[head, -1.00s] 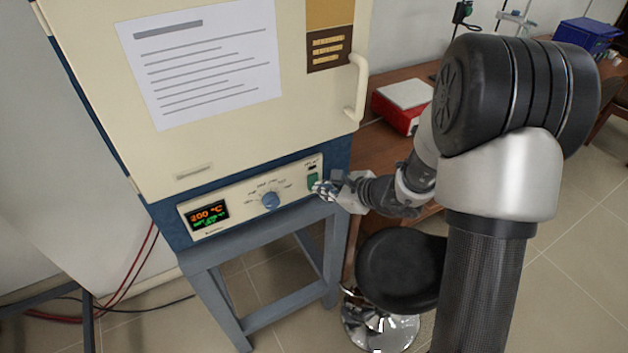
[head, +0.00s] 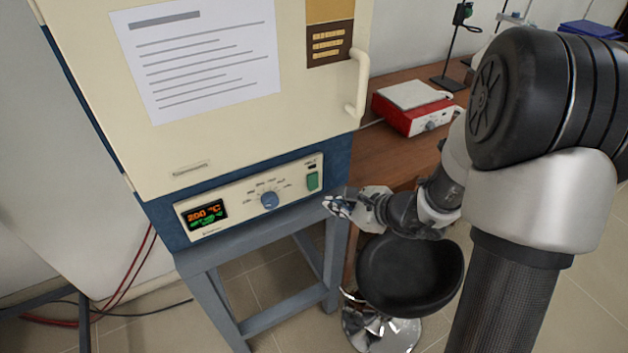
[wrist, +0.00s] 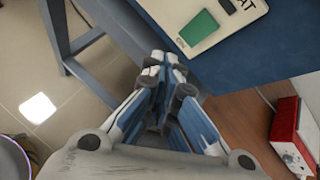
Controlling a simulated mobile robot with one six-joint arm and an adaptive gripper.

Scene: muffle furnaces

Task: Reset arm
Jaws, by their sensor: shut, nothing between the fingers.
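My gripper (head: 333,204) is shut and empty in the head view. It is in front of the furnace stand's right side, a little below and right of the green switch (head: 312,181). In the wrist view the fingertips of my gripper (wrist: 164,62) are together, and the green switch (wrist: 198,28) is above them, apart from the fingers. The muffle furnace (head: 215,165) has its door closed, with a handle (head: 358,85) at the right. Its display (head: 206,215) reads 200 °C. The dial (head: 270,201) is on the same panel.
A black round stool (head: 410,280) with a chrome base stands beneath my wrist. A wooden table (head: 400,150) to the right holds a red and white hotplate (head: 415,108). The blue-grey stand (head: 240,258) carries the furnace. Red cables (head: 125,275) lie at lower left.

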